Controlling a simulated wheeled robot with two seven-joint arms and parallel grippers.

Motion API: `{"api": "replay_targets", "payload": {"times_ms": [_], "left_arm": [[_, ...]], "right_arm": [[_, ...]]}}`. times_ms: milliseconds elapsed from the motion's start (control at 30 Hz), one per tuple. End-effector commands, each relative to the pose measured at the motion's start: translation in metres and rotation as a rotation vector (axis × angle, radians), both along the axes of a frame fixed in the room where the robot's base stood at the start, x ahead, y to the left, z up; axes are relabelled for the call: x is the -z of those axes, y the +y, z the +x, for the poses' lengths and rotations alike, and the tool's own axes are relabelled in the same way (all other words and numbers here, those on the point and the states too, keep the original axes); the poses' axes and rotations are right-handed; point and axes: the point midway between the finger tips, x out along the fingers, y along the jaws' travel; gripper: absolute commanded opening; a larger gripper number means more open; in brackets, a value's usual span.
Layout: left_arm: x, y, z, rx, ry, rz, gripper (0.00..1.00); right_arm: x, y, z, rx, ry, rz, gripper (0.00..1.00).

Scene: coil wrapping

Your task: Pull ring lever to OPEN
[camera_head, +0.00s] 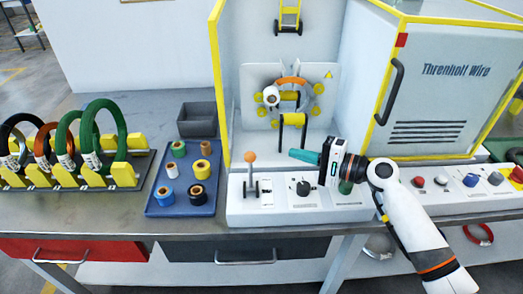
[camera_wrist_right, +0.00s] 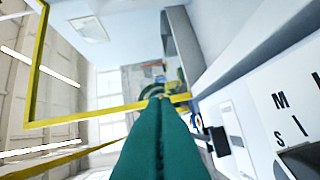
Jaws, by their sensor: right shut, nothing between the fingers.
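The ring lever (camera_head: 250,170) has an orange ball knob and stands roughly upright on the white control panel, left of the black dial. Its labels are too small to read. My right gripper (camera_head: 292,153) comes in from the right, its green fingers pointing left at about knob height. The fingertips appear to be apart from the knob. In the right wrist view the green fingers (camera_wrist_right: 157,100) are closed together with nothing between them. I cannot clearly make out the lever in that view. My left gripper is not in view.
The machine's ring (camera_head: 292,81) is behind the panel, inside the yellow-edged frame. A black dial (camera_head: 303,188) sits below my right fingers. A blue tray (camera_head: 180,204) of spools and a rack of coils (camera_head: 124,172) lie to the left. Buttons (camera_head: 443,181) line the right panel.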

Motion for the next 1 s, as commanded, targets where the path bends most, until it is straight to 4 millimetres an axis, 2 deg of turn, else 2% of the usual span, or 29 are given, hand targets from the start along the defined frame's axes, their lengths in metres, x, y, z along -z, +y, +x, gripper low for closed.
{"api": "replay_targets", "payload": {"times_ms": [167,267,733,800,1000], "left_arm": [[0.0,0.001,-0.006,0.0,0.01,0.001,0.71],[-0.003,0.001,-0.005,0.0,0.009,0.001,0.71],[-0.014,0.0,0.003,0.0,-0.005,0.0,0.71],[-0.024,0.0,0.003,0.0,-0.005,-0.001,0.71],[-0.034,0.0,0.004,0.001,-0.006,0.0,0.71]], "right_arm": [[0.0,0.004,0.002,-0.001,-0.001,0.001,0.0],[0.0,0.013,0.007,-0.002,0.0,0.003,0.0],[0.009,0.09,0.051,-0.001,0.0,0.0,0.0],[0.004,0.089,0.037,-0.002,0.0,-0.004,0.0],[0.002,0.093,0.016,0.0,0.0,-0.002,0.0]]}}
